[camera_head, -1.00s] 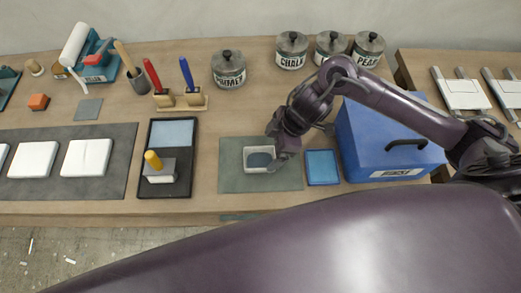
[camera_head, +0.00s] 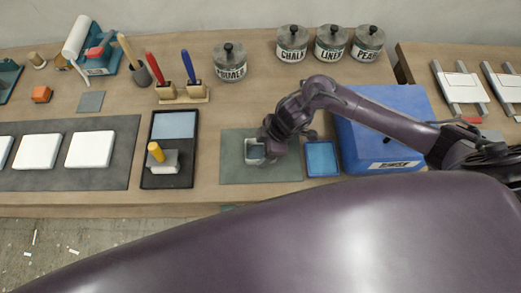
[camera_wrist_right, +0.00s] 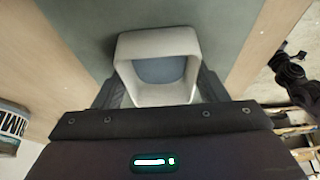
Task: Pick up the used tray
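The used tray is probably the small white open tray (camera_head: 250,158) with a blue-grey inside, lying on a grey-green mat (camera_head: 235,172). My right gripper (camera_head: 265,150) is down over its right part and hides some of it. In the right wrist view the tray (camera_wrist_right: 125,50) sits between the two fingers (camera_wrist_right: 160,85), one at each side. The fingers stand apart at about the tray's width. I cannot tell whether they touch its walls. My left gripper is not in view.
A blue pad (camera_head: 321,158) and a big blue box (camera_head: 405,105) stand right of the mat. A black tray (camera_head: 147,180) with a yellow-handled block (camera_head: 155,152) is on the left. Labelled jars (camera_head: 229,72) stand behind. The table's front edge is close to the mat.

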